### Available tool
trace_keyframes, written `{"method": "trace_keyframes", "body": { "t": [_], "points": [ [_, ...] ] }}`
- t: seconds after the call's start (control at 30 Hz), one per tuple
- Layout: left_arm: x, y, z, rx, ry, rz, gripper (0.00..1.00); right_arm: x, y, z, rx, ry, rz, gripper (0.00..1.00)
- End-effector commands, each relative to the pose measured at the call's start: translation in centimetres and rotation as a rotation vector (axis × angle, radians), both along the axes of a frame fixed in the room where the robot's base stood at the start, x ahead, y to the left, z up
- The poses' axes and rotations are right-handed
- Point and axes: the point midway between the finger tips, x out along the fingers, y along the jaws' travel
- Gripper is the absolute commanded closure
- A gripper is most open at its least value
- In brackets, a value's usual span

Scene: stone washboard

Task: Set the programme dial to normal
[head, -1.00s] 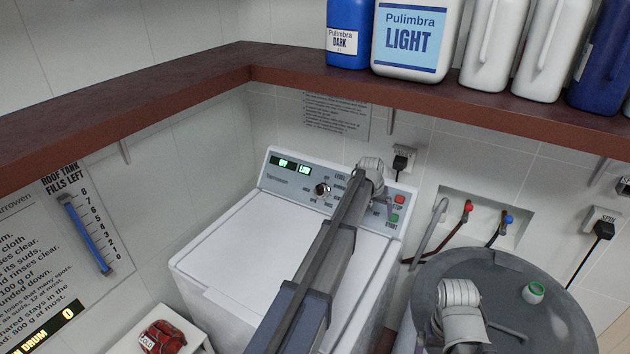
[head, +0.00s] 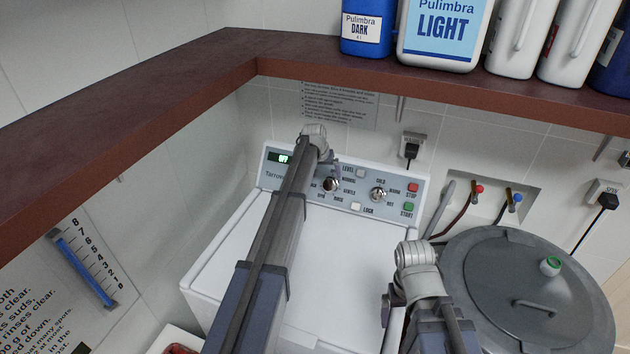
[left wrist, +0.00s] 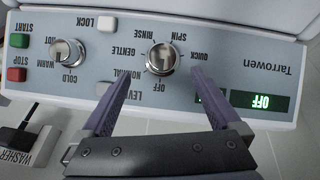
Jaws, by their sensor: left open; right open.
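The programme dial (head: 331,184) is a silver knob on the washer's sloping panel. In the left wrist view the dial (left wrist: 161,57) appears upside down, ringed by OFF, NORMAL, GENTLE, RINSE, SPIN and QUICK. The green display (left wrist: 260,101) reads OFF. My left gripper (left wrist: 161,77) is open and empty, its two dark fingers straddling the view of the dial; contact is not visible. In the head view my left arm hides much of that gripper (head: 335,172). My right gripper (head: 388,305) is mostly hidden by its arm, low over the washer's right front edge.
The temperature dial (head: 378,194), LEVEL button (left wrist: 112,98), LOCK button (head: 356,206), red STOP (head: 412,188) and green START (head: 408,207) share the panel. A brown shelf (head: 440,84) with bottles overhangs behind. A grey lidded drum (head: 480,290) stands at right.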

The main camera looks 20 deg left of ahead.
Motion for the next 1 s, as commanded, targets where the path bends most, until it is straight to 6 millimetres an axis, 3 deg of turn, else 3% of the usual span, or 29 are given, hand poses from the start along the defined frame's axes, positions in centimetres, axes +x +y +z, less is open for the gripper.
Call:
{"method": "trace_keyframes", "body": {
  "t": [0.43, 1.0],
  "points": [
    [0.3, -0.1, -1.0, 0.000, 0.000, 0.000, 0.03, 0.0, 0.0, -0.9, 0.000, 0.000, 0.001, 0.03],
    [2.9, -0.5, -7.0, 0.000, 0.000, 0.000, 0.03, 0.0, 0.0, -7.0, -0.001, 0.000, 0.005, 0.03]
  ]
}}
